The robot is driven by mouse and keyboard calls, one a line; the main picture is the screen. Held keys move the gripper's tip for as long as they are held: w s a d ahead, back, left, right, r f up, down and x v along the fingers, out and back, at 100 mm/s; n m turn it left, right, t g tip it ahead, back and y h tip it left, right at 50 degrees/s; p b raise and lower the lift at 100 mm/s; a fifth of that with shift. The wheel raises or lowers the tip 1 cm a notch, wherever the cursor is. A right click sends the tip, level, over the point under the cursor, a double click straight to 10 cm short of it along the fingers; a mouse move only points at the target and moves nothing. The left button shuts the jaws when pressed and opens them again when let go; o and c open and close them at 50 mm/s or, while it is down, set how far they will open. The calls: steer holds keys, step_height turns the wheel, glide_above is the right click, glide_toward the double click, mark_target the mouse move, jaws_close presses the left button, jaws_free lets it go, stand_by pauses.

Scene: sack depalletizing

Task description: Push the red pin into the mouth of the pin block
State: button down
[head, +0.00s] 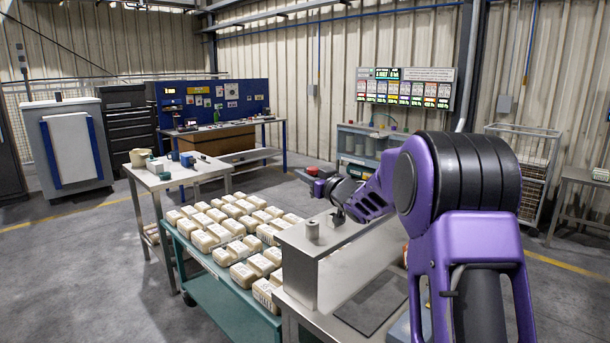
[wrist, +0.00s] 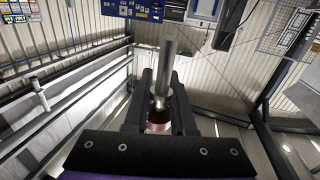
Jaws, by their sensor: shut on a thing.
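My gripper (head: 314,186) is at the far end of my arm, raised above the steel bench in the head view. A small red part (head: 312,171) shows at its tip. In the wrist view my gripper (wrist: 163,85) is shut on the red pin (wrist: 158,127), whose red part sits low between the dark fingers. A grey metal cylinder (wrist: 168,62) stands out between the fingertips in line with it. A small blue block (head: 187,160) lies on the far left table, well away from my gripper. I cannot tell whether it is the pin block.
A steel bench with a raised shelf (head: 335,238) stands below my arm, with a short grey cylinder (head: 312,229) on it. A green cart (head: 225,290) full of pale sacks is to its left. A side table (head: 200,172) stands beyond. Open floor lies at the left.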

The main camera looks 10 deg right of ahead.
steer(key=shift+f+b, duration=2.05)
steer(key=shift+f, duration=0.85)
steer(key=shift+f+b, duration=1.6)
steer(key=shift+f, duration=0.8)
steer(key=c, duration=0.7)
jaws_free()
steer(key=v, duration=1.7)
steer(key=shift+s+d, duration=0.15)
steer(key=shift+s, duration=0.05)
